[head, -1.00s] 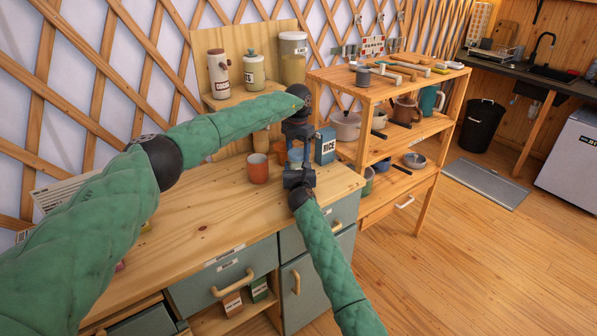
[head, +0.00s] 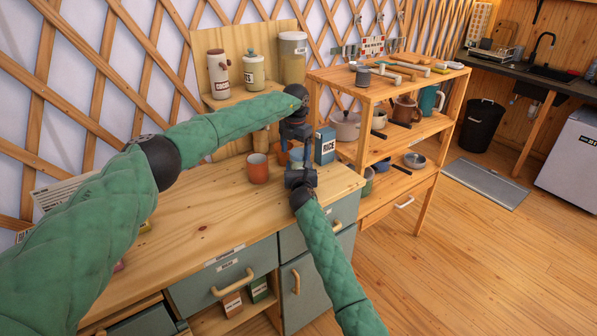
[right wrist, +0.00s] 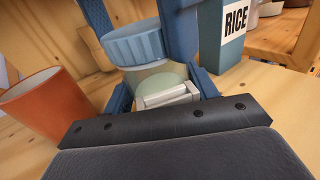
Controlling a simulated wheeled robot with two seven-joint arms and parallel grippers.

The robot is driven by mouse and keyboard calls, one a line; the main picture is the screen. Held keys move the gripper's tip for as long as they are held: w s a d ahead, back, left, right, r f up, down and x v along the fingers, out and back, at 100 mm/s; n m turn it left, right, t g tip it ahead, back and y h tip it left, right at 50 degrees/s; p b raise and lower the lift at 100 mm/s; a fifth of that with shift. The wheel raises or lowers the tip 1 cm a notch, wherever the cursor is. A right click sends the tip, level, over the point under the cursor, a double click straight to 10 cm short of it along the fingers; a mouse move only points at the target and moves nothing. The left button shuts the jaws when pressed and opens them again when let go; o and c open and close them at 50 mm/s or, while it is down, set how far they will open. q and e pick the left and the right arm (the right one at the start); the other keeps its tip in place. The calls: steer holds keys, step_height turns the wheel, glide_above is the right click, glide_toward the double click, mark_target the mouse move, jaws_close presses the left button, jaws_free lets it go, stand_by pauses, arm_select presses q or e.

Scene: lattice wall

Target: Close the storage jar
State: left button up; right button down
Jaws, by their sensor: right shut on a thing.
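My right gripper (head: 300,170) is shut around the jar's body, low at the workbench's right end. My left gripper (head: 297,140) is above, pointing down, its fingers (right wrist: 140,25) on either side of the lid. Whether they press on the lid I cannot tell. In the head view the grippers hide most of the jar.
An orange cup (head: 258,168) stands left of the jar, and a blue-grey rice box (head: 325,146) close to the right. Canisters (head: 254,70) stand on a raised shelf behind. A wooden shelf unit (head: 400,150) stands to the right.

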arm_select(q)
steer(key=shift+d+r, duration=0.1)
arm_select(e)
steer(key=shift+a, duration=0.15)
arm_select(q)
steer(key=shift+r, duration=2.2)
steer(key=shift+c, duration=0.5)
steer(key=r, duration=0.2)
steer(key=shift+w+r, duration=0.25)
steer(key=shift+r, duration=0.1)
steer(key=shift+s+r, duration=0.1)
steer(key=shift+r, duration=0.25)
steer(key=shift+s+d+r+n, duration=0.1)
steer(key=shift+s+d+n, duration=0.05)
steer(key=shift+n, duration=0.55)
arm_select(e)
steer(key=shift+s, duration=0.1)
arm_select(q)
steer(key=shift+s+d+n, duration=0.15)
steer(key=shift+s+n, duration=0.05)
steer(key=shift+n, duration=2.1)
